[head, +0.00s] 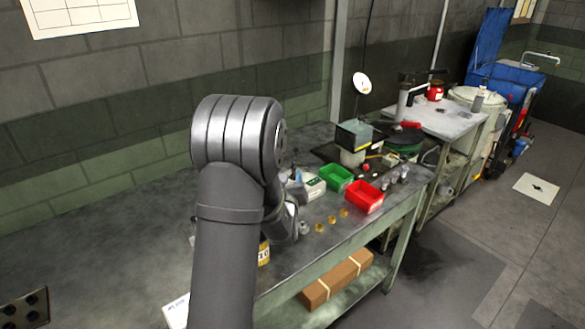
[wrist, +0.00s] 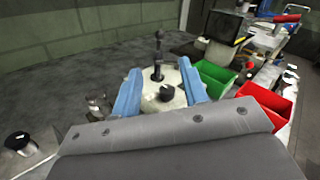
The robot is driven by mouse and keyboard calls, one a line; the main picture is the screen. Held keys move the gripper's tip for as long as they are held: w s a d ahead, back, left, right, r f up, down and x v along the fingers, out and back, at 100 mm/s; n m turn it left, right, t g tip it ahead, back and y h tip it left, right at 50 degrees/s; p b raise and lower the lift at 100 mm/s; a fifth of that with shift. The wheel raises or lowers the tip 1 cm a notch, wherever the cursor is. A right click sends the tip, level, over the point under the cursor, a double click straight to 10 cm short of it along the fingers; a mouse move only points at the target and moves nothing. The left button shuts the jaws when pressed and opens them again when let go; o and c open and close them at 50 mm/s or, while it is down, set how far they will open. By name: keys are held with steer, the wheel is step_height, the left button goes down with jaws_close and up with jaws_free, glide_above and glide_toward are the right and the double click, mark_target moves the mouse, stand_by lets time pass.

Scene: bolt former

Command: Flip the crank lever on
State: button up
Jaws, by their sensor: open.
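A small pale device (wrist: 176,76) stands on the bench in the wrist view. A black lever (wrist: 158,55) rises upright from it, and a round black knob (wrist: 166,94) sits on its near side. I take the black lever to be the crank lever. My gripper (wrist: 160,68) is open and empty, with one blue finger on each side of the device and the lever between them in the picture. I cannot tell whether the fingers touch anything. In the head view a pale device (head: 313,187) shows just right of my arm, which hides most of my gripper.
A green bin (wrist: 214,80) and a red bin (wrist: 265,104) stand right of the device. Several brass pieces (head: 332,220) lie along the bench's front. A glass-sided box (head: 354,135) stands behind the bins. The bench's left part (head: 110,230) is mostly clear.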

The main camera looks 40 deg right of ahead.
steer(key=w+d+r+m+g+h, duration=0.3)
steer(key=w+r+m+g+h, duration=0.3)
steer(key=w+r+h, duration=0.3)
steer(key=w+a+f+m+g+y, duration=0.1)
steer(key=w+a+m+g, duration=0.15)
steer(key=w+g, duration=0.3)
steer(key=m+g+y, duration=0.2)
steer(key=m+g, duration=0.1)
steer(key=g, duration=0.1)
glide_toward(295, 150)
steer(key=shift+n, duration=0.35)
steer(key=d, duration=1)
steer(key=shift+s+d, duration=0.3)
steer(key=shift+s, duration=0.05)
steer(key=shift+c, duration=0.4)
jaws_close()
